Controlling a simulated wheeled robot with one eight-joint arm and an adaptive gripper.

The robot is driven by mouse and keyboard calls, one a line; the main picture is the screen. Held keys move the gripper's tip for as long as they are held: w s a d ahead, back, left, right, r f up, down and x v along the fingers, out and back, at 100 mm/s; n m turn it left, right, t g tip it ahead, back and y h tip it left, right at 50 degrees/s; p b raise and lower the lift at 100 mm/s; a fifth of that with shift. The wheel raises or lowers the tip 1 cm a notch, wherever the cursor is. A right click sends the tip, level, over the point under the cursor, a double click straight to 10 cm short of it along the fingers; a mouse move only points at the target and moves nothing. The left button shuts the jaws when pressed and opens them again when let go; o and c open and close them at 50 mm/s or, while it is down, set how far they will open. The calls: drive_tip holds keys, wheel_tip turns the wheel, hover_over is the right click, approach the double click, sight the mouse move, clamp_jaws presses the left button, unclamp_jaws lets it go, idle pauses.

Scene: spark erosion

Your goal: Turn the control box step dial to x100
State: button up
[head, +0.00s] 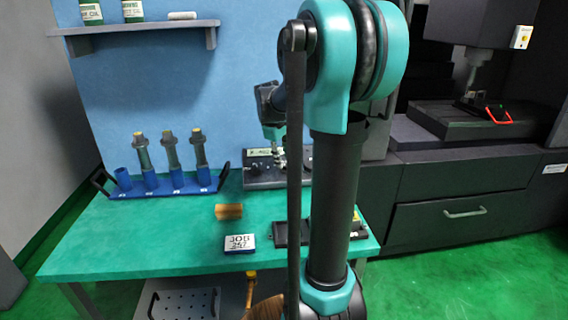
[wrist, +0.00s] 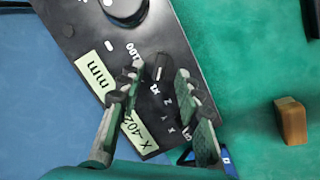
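The dark control box (head: 262,180) stands at the back of the green table. It also shows in the wrist view (wrist: 85,28), with a large round black knob (wrist: 124,6) and pale labels, one reading "mm". A small black dial (wrist: 160,66) sits between the fingertips of my gripper (wrist: 159,74). A "100" marking lies to its left and other white characters below it. The fingers are apart, with a gap visible on each side of the dial. I cannot tell which mark the dial points to. In the head view my gripper (head: 277,152) is over the box, partly hidden by my arm.
A blue rack (head: 135,192) with several tool holders stands left of the box. A wooden block (head: 229,211) and a "JOB" sign (head: 240,244) lie on the green table (head: 150,240). A shelf (head: 135,40) hangs above. The table's front left is clear.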

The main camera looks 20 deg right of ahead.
sight(285, 167)
drive_tip(key=shift+x, duration=1.4)
clamp_jaws()
